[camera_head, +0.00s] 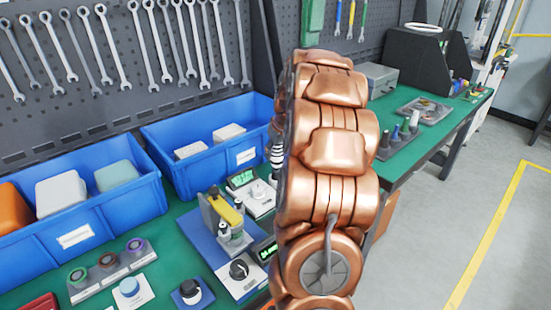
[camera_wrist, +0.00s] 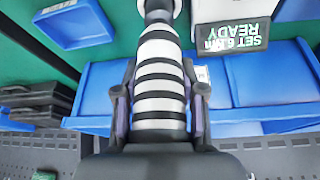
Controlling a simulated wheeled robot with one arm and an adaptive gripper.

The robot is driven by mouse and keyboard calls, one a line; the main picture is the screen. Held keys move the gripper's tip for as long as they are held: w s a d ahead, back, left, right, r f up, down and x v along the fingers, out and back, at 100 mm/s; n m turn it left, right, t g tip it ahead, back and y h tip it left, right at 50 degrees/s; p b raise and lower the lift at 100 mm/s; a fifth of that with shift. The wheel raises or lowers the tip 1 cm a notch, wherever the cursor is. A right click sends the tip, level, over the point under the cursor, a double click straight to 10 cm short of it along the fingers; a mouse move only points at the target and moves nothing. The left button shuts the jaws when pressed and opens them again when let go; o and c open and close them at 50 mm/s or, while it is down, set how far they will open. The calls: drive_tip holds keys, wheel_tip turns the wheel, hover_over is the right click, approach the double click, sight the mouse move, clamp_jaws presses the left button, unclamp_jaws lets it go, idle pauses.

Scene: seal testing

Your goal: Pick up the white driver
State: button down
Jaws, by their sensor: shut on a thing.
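The white driver (camera_wrist: 160,75) is a thick upright-looking handle with white and black bands. In the wrist view it stands between the two fingers of my gripper (camera_wrist: 160,102), which is shut on it. In the head view only a small black-and-white banded piece of the driver (camera_head: 277,156) shows at the left edge of my copper arm. My arm hides the rest of it and my gripper there.
Blue bins (camera_head: 80,225) (camera_head: 205,165) stand along the back of the green bench, below a pegboard with wrenches. A blue-based test fixture (camera_head: 222,228), a dial unit (camera_head: 240,270) and small knobs crowd the front. In the wrist view a display (camera_wrist: 235,35) reads READY.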

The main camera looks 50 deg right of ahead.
drive_tip(key=shift+r, duration=0.4)
drive_tip(key=s+a+r+b, duration=0.1)
drive_tip(key=s+a+b, duration=0.2)
drive_tip(key=s+a, duration=0.6)
drive_tip(key=s, duration=0.4)
drive_tip(key=shift+a, duration=0.15)
drive_tip(key=shift+r, duration=0.25)
idle(0.5)
